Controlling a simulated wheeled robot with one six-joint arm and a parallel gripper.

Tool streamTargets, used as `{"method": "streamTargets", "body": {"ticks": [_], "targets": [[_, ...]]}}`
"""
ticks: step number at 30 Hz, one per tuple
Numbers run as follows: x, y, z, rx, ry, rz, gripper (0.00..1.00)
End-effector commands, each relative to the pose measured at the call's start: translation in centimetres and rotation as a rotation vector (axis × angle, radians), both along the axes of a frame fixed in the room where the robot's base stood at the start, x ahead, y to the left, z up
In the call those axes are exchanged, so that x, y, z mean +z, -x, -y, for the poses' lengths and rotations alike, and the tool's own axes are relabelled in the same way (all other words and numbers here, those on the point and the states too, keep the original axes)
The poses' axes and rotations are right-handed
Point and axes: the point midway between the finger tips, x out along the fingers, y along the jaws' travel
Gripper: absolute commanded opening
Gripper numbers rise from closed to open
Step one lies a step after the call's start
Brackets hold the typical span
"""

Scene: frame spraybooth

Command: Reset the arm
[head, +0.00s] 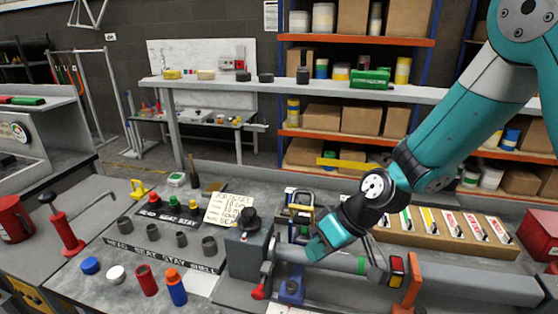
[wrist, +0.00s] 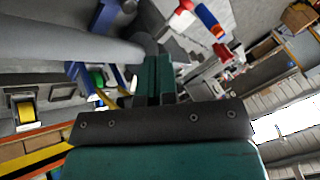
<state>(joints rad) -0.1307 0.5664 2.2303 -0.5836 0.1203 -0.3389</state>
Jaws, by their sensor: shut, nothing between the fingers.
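My arm reaches in from the upper right of the head view. My gripper (head: 318,248) hangs over the bench beside the grey clamp block, close to the horizontal grey tube (head: 330,262). I cannot tell whether it touches the tube. In the wrist view the two green fingers of my gripper (wrist: 152,62) lie side by side, shut, with nothing seen between them. The grey tube (wrist: 60,40) passes at the upper left there.
A grey block (head: 247,255) and an orange upright (head: 411,280) stand near the tube. Dark cups, a blue-orange bottle (head: 176,288) and a red bottle (head: 147,281) stand at left. A wooden rack (head: 440,232) lies behind. A raised shelf (head: 300,88) crosses the back.

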Motion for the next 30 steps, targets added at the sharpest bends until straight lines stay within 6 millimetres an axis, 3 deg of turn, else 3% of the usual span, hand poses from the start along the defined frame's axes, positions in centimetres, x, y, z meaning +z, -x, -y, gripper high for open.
{"method": "streamTargets", "body": {"ticks": [5,9,15,18,22,30], "targets": [[4.8,3.8,0.1,0.031,0.043,-0.013,0.0],[8.6,9.1,1.0,0.046,0.108,-0.044,0.0],[11.4,15.9,3.0,0.04,0.192,-0.076,0.0],[11.9,17.9,3.8,0.032,0.22,-0.086,0.0],[12.1,19.1,4.2,0.027,0.237,-0.093,0.0],[12.2,19.2,4.2,0.026,0.239,-0.095,0.0]]}}
